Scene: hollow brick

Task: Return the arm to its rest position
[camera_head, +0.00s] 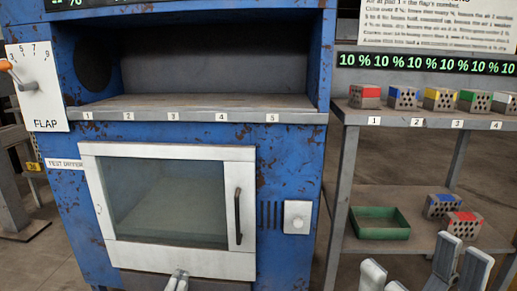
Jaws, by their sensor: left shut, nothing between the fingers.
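My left gripper (177,281) shows at the bottom edge, in front of the blue dryer. Its fingertips are together with nothing between them. My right gripper (420,270) is at the bottom right, in front of the shelf rack. Its grey fingers stand wide apart and it looks empty. Most of both arms is out of view below.
The blue dryer (297,165) has a shut glass door (165,200), an empty numbered shelf (200,103) and a flap lever (8,66). A rack (345,118) at right holds several coloured bricks (440,98), a green tray (380,233) and two lower bricks (463,223).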

